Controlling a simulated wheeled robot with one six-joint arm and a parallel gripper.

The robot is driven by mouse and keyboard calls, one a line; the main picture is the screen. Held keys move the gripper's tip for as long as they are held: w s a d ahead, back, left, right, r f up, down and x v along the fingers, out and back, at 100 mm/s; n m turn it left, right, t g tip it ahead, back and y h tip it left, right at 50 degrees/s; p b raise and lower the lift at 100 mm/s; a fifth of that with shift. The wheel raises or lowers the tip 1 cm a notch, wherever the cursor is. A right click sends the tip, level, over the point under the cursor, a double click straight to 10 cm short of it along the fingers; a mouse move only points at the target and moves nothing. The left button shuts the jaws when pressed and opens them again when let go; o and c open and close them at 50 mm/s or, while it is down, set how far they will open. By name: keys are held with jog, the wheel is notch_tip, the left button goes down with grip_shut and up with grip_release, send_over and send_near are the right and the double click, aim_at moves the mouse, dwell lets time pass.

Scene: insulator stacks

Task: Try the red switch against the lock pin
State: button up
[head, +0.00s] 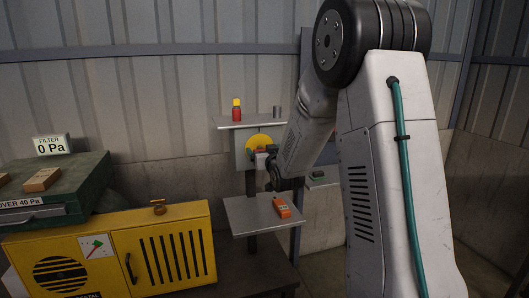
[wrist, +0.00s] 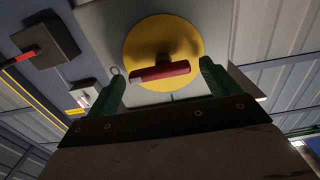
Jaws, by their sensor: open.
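The red switch (wrist: 160,73) is a red bar handle across a round yellow disc (wrist: 150,40) on a grey panel; it lies nearly level, slightly tilted in the wrist view. My gripper (wrist: 161,80) is open, its green fingers on either side of the switch, with a gap at each end of the bar. A small metal ring (wrist: 115,70), perhaps part of the lock pin, shows by the left fingertip. In the head view the yellow disc (head: 257,141) is partly covered by my gripper (head: 268,168), so the switch is hard to make out there.
Above the disc a shelf (head: 258,124) carries a red bottle with yellow cap (head: 237,111) and a grey cylinder (head: 277,112). Below, a tray (head: 250,218) holds an orange device (head: 282,207). A yellow cabinet (head: 120,255) and a green case (head: 75,190) stand at left.

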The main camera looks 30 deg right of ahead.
jog(key=c, duration=1)
jog(key=shift+r+n, duration=0.1)
jog(key=shift+n, duration=0.7)
jog(key=o, duration=1)
jog(key=shift+s, duration=0.1)
jog(key=v, duration=0.7)
jog(key=shift+s, duration=0.3)
jog(key=shift+a, duration=0.15)
